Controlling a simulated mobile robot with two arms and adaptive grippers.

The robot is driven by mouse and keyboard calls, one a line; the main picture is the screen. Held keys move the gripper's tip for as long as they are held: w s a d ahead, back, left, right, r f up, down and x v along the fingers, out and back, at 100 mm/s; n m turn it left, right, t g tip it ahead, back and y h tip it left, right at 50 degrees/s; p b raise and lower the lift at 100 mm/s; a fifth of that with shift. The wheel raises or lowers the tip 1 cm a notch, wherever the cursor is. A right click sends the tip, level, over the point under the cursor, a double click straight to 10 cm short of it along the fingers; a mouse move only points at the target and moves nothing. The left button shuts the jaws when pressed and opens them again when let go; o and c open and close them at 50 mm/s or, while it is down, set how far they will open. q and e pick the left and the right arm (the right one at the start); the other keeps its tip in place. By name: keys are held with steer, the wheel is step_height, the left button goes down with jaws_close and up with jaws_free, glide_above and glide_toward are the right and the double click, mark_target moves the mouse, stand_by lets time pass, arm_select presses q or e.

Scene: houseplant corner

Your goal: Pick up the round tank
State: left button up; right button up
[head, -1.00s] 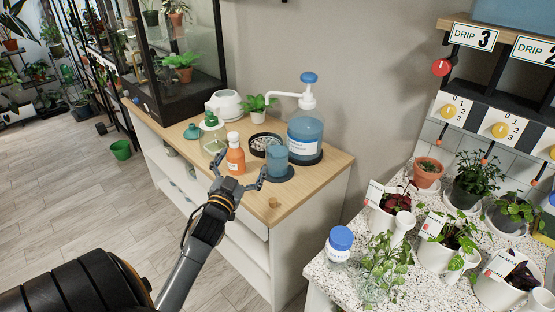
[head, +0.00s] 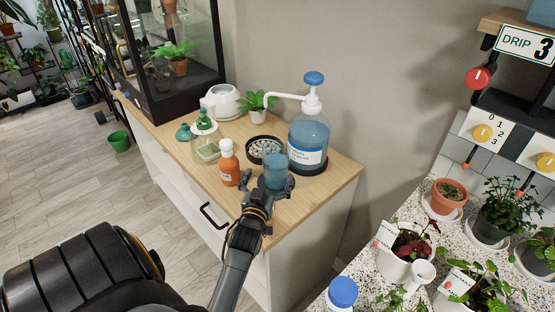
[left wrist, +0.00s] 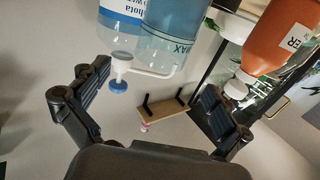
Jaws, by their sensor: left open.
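The round tank (head: 276,172) is a small translucent blue cylinder on a dark round base at the front of the wooden cabinet top. It also shows in the left wrist view (left wrist: 173,32), upside down, with a MAX mark. My left gripper (head: 266,188) is open, low in front of the tank, and covers its lower part in the head view. In the left wrist view the open fingers (left wrist: 153,95) are spread wide with nothing between them at the tips, and the tank stands beyond. Contact cannot be told. My right gripper is not in view.
An orange bottle (head: 229,165) stands just left of the tank. A large pump bottle (head: 308,142) is behind it, and a dark dish of pebbles (head: 262,149) is at its back left. The cabinet top (head: 318,187) is bare at the right front.

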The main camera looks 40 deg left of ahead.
mark_target(274, 162)
arm_select(q)
steer(key=x, duration=0.4)
steer(key=shift+w+a+r, duration=0.1)
steer(key=shift+w+a, duration=0.1)
steer(key=shift+w, duration=0.05)
steer(key=shift+w+a, duration=0.15)
steer(key=shift+w, duration=0.2)
steer(key=shift+p+x, duration=0.5)
steer(key=shift+x, duration=0.6)
steer(key=x, duration=0.2)
steer(key=shift+w+a, duration=0.1)
steer(key=shift+a, duration=0.2)
steer(key=shift+w+a+f, duration=0.25)
steer(key=shift+w, duration=0.1)
steer(key=shift+d+r, duration=0.1)
steer(key=shift+s, duration=0.1)
steer(key=c, duration=1.4)
steer(key=shift+r, duration=0.1)
steer(key=c, duration=0.3)
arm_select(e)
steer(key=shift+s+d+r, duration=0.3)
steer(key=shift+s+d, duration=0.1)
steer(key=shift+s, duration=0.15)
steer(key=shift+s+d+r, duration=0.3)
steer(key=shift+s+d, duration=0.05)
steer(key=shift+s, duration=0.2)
arm_select(q)
steer(key=shift+r, duration=0.15)
